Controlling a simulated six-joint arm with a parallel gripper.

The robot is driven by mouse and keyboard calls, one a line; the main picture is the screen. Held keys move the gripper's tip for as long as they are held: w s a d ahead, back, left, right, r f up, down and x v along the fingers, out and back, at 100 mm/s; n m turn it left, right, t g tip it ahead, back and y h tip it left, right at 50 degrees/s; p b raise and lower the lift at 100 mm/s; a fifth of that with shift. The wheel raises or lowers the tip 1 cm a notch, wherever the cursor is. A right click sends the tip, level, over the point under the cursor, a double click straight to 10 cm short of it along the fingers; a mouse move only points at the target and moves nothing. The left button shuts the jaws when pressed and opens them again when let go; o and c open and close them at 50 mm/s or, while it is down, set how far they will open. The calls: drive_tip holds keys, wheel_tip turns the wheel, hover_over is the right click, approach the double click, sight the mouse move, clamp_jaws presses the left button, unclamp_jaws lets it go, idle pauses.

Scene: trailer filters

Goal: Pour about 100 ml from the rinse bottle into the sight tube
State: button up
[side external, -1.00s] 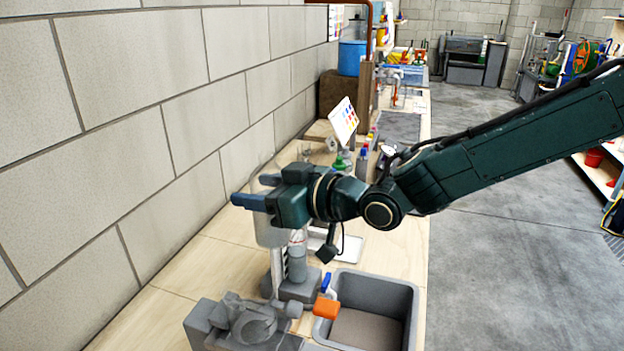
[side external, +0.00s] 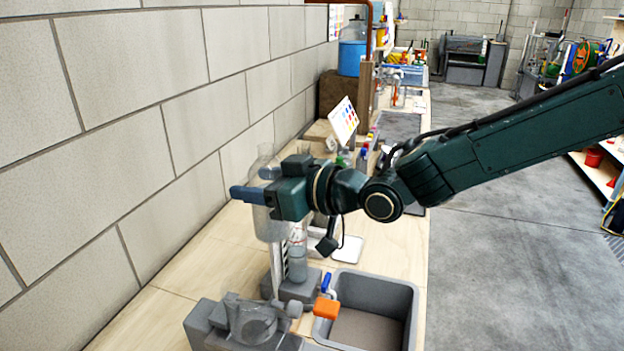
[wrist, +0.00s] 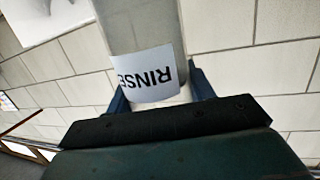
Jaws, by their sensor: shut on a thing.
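My gripper (side external: 258,194) is shut on the rinse bottle (side external: 267,226), a clear, greyish bottle held above the bench. In the wrist view the bottle (wrist: 130,22) stands between the fingers, with a white label reading RINSE (wrist: 150,74). In the side view the bottle looks about upright, its narrow top showing above the gripper. The sight tube (side external: 297,262) is a clear upright tube on a grey base beside a black-and-white scale strip, below and just right of the bottle. I cannot tell the liquid level in either.
A grey clamp-like fixture (side external: 250,320) stands at the front. A colour chart (side external: 343,120) and small bottles stand behind. The block wall (side external: 130,130) is close on the left.

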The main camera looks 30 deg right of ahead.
sight(263, 208)
drive_tip(key=shift+f, duration=2.3)
drive_tip(key=shift+d+m, duration=0.1)
drive_tip(key=shift+m, duration=0.2)
drive_tip(key=shift+w+d+r+m+g+y, duration=0.15)
drive_tip(key=shift+w+d+r+m+g, duration=0.15)
drive_tip(key=shift+m, duration=0.4)
drive_tip(key=shift+w+d+r+m+g+y, duration=0.2)
drive_tip(key=shift+m+g, duration=0.2)
drive_tip(key=shift+m, duration=0.3)
drive_tip(key=m, duration=0.1)
drive_tip(key=r+m+g, duration=0.1)
drive_tip(key=m+y, duration=0.1)
drive_tip(key=m, duration=0.1)
drive_tip(key=shift+w+d+r, duration=0.25)
drive_tip(key=shift+w+r, duration=0.05)
drive_tip(key=shift+s+a+f+m+g+y, duration=0.15)
drive_tip(key=shift+f+m+g+y, duration=0.15)
drive_tip(key=shift+m, duration=0.3)
drive_tip(key=shift+s+a+f+m+g+y, duration=0.15)
drive_tip(key=shift+f+m+g, duration=0.1)
drive_tip(key=shift+m, duration=0.35)
idle(1.2)
drive_tip(key=shift+f, duration=0.4)
idle(0.5)
